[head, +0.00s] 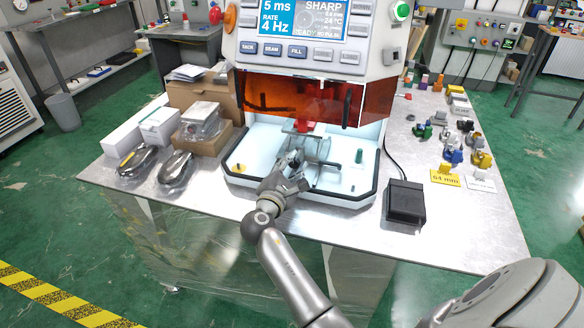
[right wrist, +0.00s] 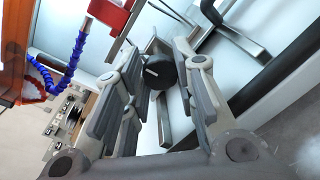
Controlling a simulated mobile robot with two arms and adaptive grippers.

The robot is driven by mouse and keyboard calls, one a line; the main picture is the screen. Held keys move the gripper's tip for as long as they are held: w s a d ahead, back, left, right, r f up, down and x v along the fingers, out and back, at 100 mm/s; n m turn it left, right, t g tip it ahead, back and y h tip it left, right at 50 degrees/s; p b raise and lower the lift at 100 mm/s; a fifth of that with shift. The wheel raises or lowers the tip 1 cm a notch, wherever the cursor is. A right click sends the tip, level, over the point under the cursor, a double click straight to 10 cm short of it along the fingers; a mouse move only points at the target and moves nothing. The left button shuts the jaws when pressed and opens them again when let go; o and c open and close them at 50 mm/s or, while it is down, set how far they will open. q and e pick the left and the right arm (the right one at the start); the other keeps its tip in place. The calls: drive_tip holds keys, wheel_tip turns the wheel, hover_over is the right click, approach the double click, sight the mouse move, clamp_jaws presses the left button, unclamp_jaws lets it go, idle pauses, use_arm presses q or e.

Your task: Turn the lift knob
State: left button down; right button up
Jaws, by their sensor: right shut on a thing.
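The lift knob (right wrist: 160,72) is a dark round knob with a white mark, seen between the fingertips in the right wrist view. My right gripper (right wrist: 163,66) is shut on it, one finger on each side. In the head view my right gripper (head: 291,160) reaches into the white bay of the machine (head: 310,85) at its front; the knob is hidden there behind the fingers. My left gripper is not in view.
A blue segmented hose (right wrist: 75,65) and a red part (right wrist: 112,14) are near the fingers. On the table (head: 330,228), a black box (head: 405,203) stands right of the bay, and boxes (head: 195,100) and two shiny wrapped items (head: 174,168) stand left.

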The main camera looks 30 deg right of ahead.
drive_tip(key=shift+f, duration=0.1)
idle(0.3)
drive_tip(key=o, duration=1.1)
drive_tip(key=shift+c, duration=0.2)
